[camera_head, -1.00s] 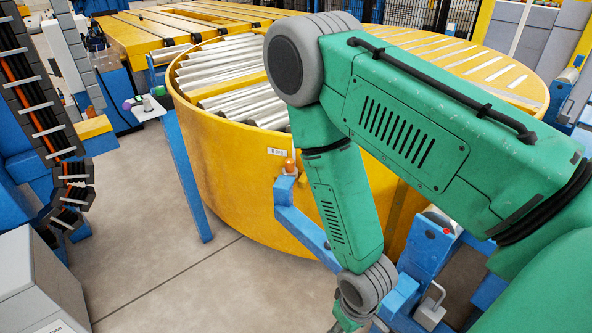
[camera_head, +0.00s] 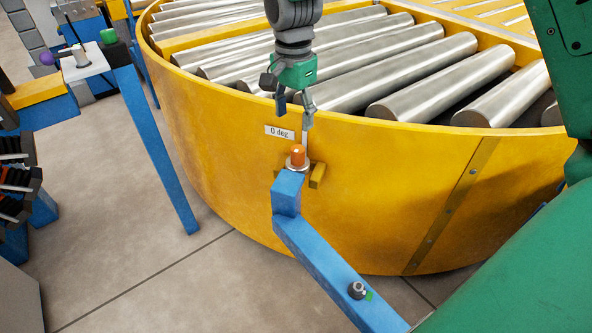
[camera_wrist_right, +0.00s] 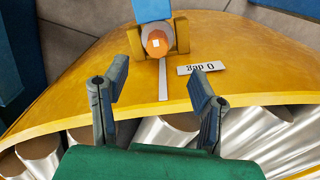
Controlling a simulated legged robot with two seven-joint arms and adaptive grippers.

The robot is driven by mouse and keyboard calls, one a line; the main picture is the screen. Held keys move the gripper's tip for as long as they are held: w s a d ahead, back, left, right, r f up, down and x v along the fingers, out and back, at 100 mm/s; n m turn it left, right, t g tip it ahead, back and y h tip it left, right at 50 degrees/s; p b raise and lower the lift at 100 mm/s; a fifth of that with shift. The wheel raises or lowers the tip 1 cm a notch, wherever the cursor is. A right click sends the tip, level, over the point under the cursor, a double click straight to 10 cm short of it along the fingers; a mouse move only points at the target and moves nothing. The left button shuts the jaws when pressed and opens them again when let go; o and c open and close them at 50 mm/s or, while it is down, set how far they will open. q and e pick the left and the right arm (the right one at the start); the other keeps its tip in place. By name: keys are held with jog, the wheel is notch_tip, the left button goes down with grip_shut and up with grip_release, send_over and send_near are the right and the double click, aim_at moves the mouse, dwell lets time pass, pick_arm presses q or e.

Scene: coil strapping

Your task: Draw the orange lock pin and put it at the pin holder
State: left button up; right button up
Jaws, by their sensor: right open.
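The orange lock pin (camera_head: 298,155) stands upright in a collar at the top of the blue bracket arm (camera_head: 287,195), beside the yellow turntable wall. My right gripper (camera_head: 295,108) is open and empty, above the pin at the turntable rim, pointing down. In the right wrist view the pin (camera_wrist_right: 156,42) shows beyond and between the open fingers (camera_wrist_right: 158,88), apart from them. My left gripper is not in view.
The yellow turntable (camera_head: 390,190) holds several steel rollers (camera_head: 420,70) behind its rim. A "0 deg" label (camera_head: 279,132) is on its wall near the pin. A dark bolt-like fitting (camera_head: 357,290) sits lower on the bracket.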

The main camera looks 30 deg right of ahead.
aim_at(300, 147)
notch_tip(300, 147, down, 4)
jog(key=shift+r+b, duration=0.15)
jog(key=shift+b, duration=0.25)
jog(key=shift+d+f, duration=0.65)
jog(key=shift+f, duration=0.15)
jog(key=shift+d+f, duration=0.2)
jog(key=shift+d, duration=0.1)
jog(key=f+b, duration=0.1)
jog(key=f, duration=0.1)
jog(key=a+f+b, duration=0.1)
jog(key=f+b, duration=0.1)
jog(key=shift+a+f, duration=0.15)
jog(key=shift+f, duration=0.05)
jog(key=shift+a, duration=0.25)
jog(key=shift+d, duration=0.15)
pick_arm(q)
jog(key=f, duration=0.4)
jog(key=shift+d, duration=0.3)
pick_arm(e)
jog(key=shift+d+f, duration=0.15)
jog(key=shift+d, duration=0.4)
grip_shut()
